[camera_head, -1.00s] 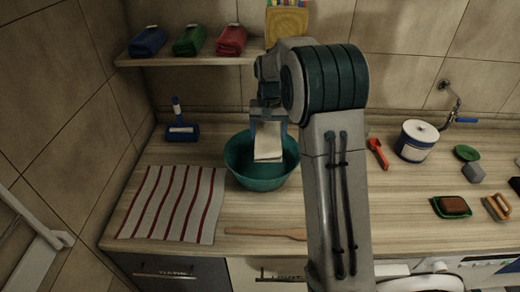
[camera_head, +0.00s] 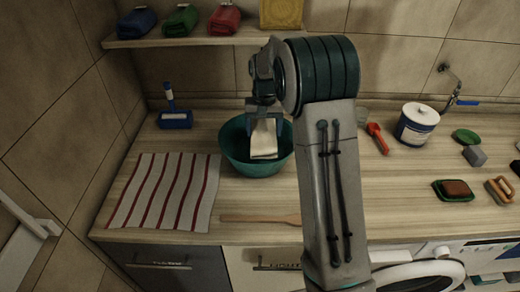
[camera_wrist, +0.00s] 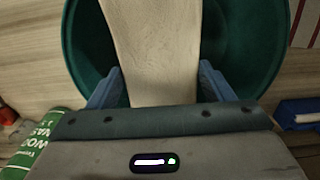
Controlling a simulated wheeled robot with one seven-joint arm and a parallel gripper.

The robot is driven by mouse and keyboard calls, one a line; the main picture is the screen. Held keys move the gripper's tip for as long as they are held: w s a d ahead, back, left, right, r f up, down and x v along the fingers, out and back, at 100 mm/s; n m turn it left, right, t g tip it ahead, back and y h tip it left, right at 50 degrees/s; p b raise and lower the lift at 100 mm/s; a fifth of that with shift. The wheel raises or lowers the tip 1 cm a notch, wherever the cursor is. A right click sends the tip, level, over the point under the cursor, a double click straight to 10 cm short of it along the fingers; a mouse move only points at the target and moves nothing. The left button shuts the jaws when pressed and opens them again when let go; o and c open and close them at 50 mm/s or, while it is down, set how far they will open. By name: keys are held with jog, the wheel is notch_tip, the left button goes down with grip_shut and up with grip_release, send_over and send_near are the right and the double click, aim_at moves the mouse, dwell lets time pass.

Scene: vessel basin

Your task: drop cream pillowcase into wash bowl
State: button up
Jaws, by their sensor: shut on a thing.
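The cream pillowcase (camera_head: 264,140) hangs from my gripper (camera_head: 266,113) over the teal wash bowl (camera_head: 237,158). In the wrist view the pillowcase (camera_wrist: 155,45) lies between the two blue fingers of my gripper (camera_wrist: 160,85), and it extends across the bowl (camera_wrist: 235,45). My gripper is shut on the pillowcase. The cloth's lower end shows inside the bowl's outline in the head view. I cannot tell whether it touches the bowl's bottom. Part of the bowl's right side is close to my arm.
A striped towel (camera_head: 165,193) lies left of the bowl, and a wooden spatula (camera_head: 262,218) lies in front. A blue brush (camera_head: 175,119) stands behind left. A shelf (camera_head: 200,40) with rolled cloths is above. A white tin (camera_head: 417,124) stands right.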

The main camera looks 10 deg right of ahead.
jog(key=o, duration=1.2)
notch_tip(320, 180, up, 14)
jog(key=b, duration=0.1)
jog(key=shift+b, duration=0.3)
jog(key=s+r+n+t, duration=0.1)
jog(key=s+r+t, duration=0.1)
jog(key=s, duration=1.5)
jog(key=s+f, duration=0.4)
jog(key=s, duration=0.3)
jog(key=s+f+n+t, duration=0.1)
jog(key=s+f, duration=0.2)
jog(key=s, duration=0.5)
jog(key=shift+f+t, duration=0.3)
jog(key=shift+f, duration=0.05)
